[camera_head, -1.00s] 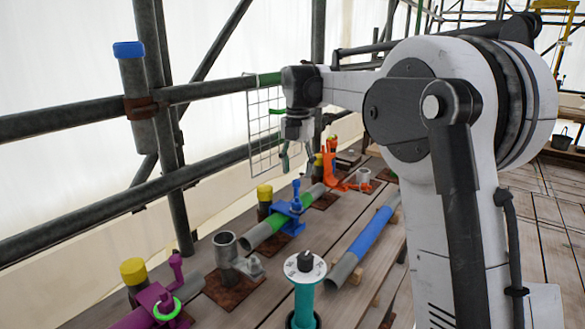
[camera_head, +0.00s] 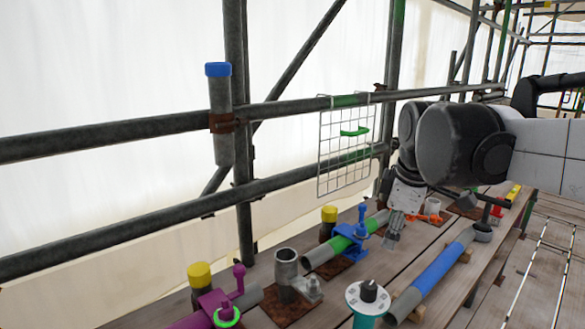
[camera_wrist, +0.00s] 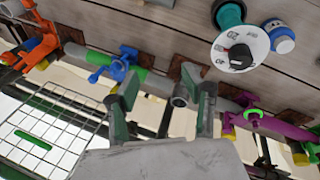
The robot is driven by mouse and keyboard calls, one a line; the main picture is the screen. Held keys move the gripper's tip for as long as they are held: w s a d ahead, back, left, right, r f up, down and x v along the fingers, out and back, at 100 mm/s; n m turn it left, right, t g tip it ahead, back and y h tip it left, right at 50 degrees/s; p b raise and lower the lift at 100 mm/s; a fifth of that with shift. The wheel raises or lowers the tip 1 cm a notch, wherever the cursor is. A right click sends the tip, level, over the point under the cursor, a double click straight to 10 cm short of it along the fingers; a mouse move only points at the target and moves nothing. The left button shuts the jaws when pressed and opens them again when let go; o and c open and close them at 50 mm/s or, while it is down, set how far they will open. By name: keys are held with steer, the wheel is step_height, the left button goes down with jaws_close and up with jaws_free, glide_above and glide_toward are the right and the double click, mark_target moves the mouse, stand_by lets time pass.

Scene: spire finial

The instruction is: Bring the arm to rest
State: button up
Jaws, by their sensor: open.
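My arm reaches in from the right in the head view, with its wrist low over the planks. My gripper (camera_head: 393,238) points down there, beyond the pipe with the green band. In the wrist view my gripper (camera_wrist: 168,92) has its two fingers spread, with nothing held between them. Planks and pipes show beyond the fingers, and I see no contact with them.
A blue clamp (camera_head: 352,240), a purple clamp (camera_head: 218,306), an orange part (camera_head: 432,208) and a teal post with a dial (camera_head: 368,297) stand on the planks. A blue-banded pipe (camera_head: 432,275) lies nearby. A wire mesh panel (camera_head: 345,150) hangs on the rails.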

steer(key=s+f+m+t, duration=0.1)
steer(key=s+f+m, duration=0.4)
steer(key=s, duration=0.3)
steer(key=s+f+m+t, duration=0.2)
steer(key=s+f+m, duration=0.3)
steer(key=s+m, duration=0.2)
steer(key=shift+s+f+m, duration=0.35)
steer(key=shift+s+m, duration=0.05)
steer(key=shift+s, duration=0.65)
stand_by(1.6)
